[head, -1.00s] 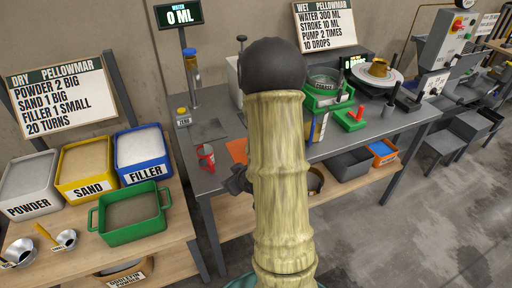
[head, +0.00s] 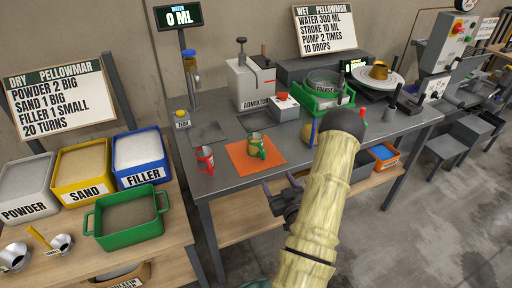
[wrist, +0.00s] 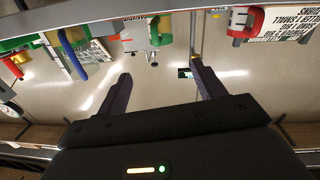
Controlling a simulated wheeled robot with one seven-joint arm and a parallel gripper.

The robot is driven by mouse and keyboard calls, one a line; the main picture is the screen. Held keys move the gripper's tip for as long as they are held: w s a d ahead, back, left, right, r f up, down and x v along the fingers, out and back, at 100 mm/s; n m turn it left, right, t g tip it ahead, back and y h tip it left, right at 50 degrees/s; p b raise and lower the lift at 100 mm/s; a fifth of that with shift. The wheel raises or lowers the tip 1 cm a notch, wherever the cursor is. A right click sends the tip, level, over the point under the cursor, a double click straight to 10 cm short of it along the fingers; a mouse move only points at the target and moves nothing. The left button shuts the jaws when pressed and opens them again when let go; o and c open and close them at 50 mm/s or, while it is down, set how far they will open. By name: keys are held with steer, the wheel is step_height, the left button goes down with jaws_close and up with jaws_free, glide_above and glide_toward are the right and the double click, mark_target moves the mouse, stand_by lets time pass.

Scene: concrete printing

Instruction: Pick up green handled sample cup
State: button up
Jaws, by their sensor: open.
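The green handled sample cup (head: 257,146) stands upright on an orange mat (head: 240,163) on the grey workbench in the head view. My gripper (head: 279,184) is just off the bench's front edge, in front of and to the right of the cup, apart from it and empty. Its two dark fingers are spread wide in the wrist view (wrist: 160,70).
A red-handled cup (head: 205,159) stands left of the mat and also shows in the wrist view (wrist: 238,22). Behind are the white admixture box (head: 250,84) and a red-buttoned box (head: 286,107). A green coarse container (head: 322,97) is at the right.

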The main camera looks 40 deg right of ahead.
steer(key=shift+w+f+b, duration=0.1)
steer(key=shift+f+b, duration=0.05)
steer(key=shift+b, duration=0.2)
steer(key=b+x, duration=0.1)
steer(key=b, duration=0.4)
steer(key=shift+w+d+f, duration=0.1)
steer(key=shift+w+d, duration=0.05)
steer(key=shift+w, duration=0.1)
steer(key=b, duration=0.3)
steer(key=shift+w+b, duration=0.3)
steer(key=shift+w, duration=0.05)
steer(key=p, duration=0.1)
glide_toward(258, 147)
steer(key=x, duration=0.4)
steer(key=shift+s+d+f, duration=0.1)
steer(key=shift+d+f, duration=0.1)
steer(key=shift+f, duration=0.1)
steer(key=shift+w+d+r+p, duration=0.1)
steer(key=shift+w+p, duration=0.2)
steer(key=shift+w, duration=0.05)
steer(key=p+x, duration=0.1)
steer(key=x, duration=0.3)
steer(key=shift+w, duration=0.3)
